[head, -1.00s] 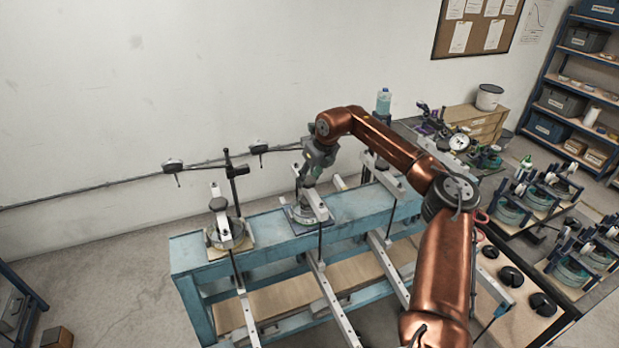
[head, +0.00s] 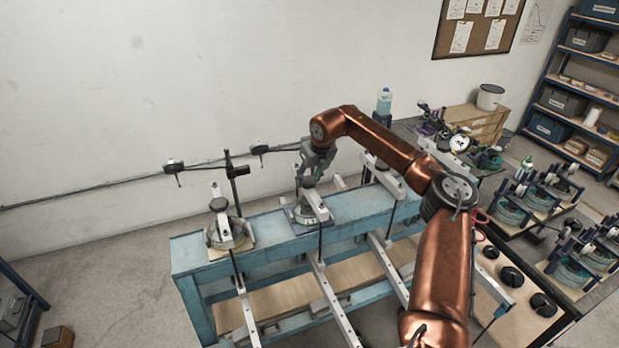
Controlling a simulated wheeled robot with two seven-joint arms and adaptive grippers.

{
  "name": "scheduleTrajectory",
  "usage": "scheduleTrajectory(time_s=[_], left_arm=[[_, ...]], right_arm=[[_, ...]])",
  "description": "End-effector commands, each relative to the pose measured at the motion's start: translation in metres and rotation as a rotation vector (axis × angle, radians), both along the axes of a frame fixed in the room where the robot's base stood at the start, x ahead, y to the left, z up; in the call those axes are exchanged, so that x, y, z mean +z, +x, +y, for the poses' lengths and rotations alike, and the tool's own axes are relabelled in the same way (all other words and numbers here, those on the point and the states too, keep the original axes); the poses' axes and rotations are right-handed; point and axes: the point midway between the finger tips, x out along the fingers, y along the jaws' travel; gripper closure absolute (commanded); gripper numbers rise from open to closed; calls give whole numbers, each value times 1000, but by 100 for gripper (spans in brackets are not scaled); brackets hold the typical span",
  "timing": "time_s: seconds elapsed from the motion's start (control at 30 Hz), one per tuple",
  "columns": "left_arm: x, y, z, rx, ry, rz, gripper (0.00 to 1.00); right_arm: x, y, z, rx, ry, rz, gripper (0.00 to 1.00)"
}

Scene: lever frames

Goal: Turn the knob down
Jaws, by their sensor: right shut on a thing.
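My right gripper (head: 307,184) reaches down from the copper arm to the second lever frame (head: 308,213) on the blue bench. It is shut on the knob there. The fingers and the wrist hide most of the knob, so its angle cannot be read. The frame has a round grey-green body on a dark base, with a pale bar beside the gripper. My left gripper is out of view.
Another lever frame (head: 224,232) stands to the left on the blue bench (head: 355,208). Long pale bars slope down from the bench front. A dark post (head: 234,185) and a horizontal rod stand behind. A side table (head: 541,325) with black discs is at right.

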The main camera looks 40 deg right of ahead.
Motion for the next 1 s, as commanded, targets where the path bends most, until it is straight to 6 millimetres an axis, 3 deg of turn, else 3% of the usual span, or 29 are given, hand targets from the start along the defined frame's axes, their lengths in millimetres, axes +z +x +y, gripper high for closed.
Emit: scheduleTrajectory(time_s=[0.6, 1.0], left_arm=[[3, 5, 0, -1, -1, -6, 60], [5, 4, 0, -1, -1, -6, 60]], right_arm=[[-1, 2, 6, -568, -2, 6, 83], [-1, 3, 7, -832, -2, 7, 83]])
